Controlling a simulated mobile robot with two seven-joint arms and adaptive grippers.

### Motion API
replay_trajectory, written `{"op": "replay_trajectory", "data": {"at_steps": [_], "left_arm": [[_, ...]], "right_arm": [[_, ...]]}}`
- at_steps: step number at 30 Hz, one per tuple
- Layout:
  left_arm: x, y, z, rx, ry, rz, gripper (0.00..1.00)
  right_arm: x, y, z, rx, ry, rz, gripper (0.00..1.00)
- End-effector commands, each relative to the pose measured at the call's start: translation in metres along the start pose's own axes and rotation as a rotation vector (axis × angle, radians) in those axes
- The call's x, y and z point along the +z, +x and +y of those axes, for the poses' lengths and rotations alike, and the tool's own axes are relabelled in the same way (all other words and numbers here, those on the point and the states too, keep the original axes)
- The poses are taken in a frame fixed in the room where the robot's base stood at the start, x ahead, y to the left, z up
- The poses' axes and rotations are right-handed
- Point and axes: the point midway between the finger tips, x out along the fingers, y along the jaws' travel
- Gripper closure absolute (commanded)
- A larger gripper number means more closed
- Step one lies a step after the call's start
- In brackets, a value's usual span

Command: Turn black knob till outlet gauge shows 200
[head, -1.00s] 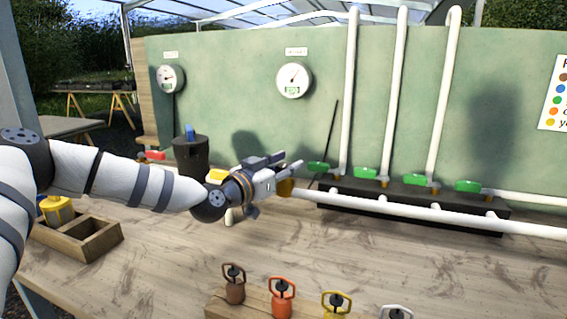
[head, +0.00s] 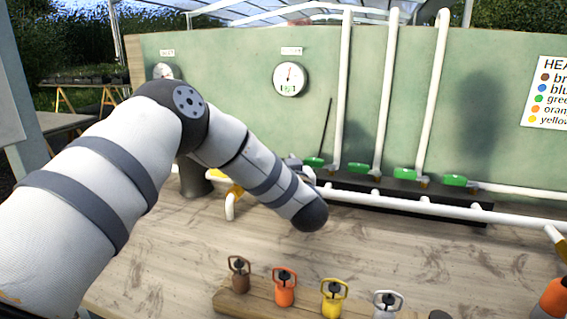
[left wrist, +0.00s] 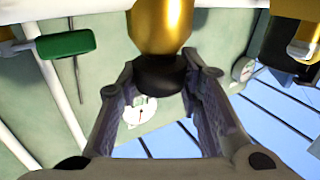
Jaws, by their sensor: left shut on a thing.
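The black knob (left wrist: 160,75) sits at the end of a gold-coloured body (left wrist: 160,25) in the left wrist view. My left gripper (left wrist: 161,80) is shut on the knob, a finger on either side. In the head view my arm hides the knob and most of the gripper. The round white gauge (head: 291,79) on the green panel has its needle near upright. My right gripper is not in view.
Green-handled valves (head: 405,174) and white pipes (head: 388,90) stand right of my arm. A second gauge (head: 164,71) is partly hidden by my arm. A wooden block (head: 310,304) with several coloured ring-topped pieces lies in front. The table's middle right is clear.

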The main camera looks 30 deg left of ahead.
Motion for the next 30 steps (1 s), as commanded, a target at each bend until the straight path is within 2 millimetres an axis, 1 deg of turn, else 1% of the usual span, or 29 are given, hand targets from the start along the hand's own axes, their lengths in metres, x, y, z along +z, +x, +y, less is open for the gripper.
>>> {"op": "replay_trajectory", "data": {"at_steps": [1,10,26,27,29,30], "left_arm": [[0.0021,0.0000,0.0020,-0.019,0.000,-0.001,0.95],[0.0009,0.0003,0.0009,-0.117,-0.001,-0.001,0.95],[-0.0006,0.0005,0.0005,-0.136,-0.002,0.000,0.95],[-0.0006,0.0005,0.0005,-0.136,-0.002,0.000,0.60],[-0.0006,0.0006,0.0005,-0.136,-0.002,0.000,0.47],[-0.0005,0.0006,0.0004,-0.136,-0.002,0.000,0.47]], "right_arm": [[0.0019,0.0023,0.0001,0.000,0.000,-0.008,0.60],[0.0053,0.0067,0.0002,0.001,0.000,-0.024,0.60],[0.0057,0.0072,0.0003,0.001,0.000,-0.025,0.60],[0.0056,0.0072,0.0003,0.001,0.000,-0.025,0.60],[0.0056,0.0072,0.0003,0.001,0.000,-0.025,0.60],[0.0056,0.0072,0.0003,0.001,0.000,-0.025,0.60]]}}
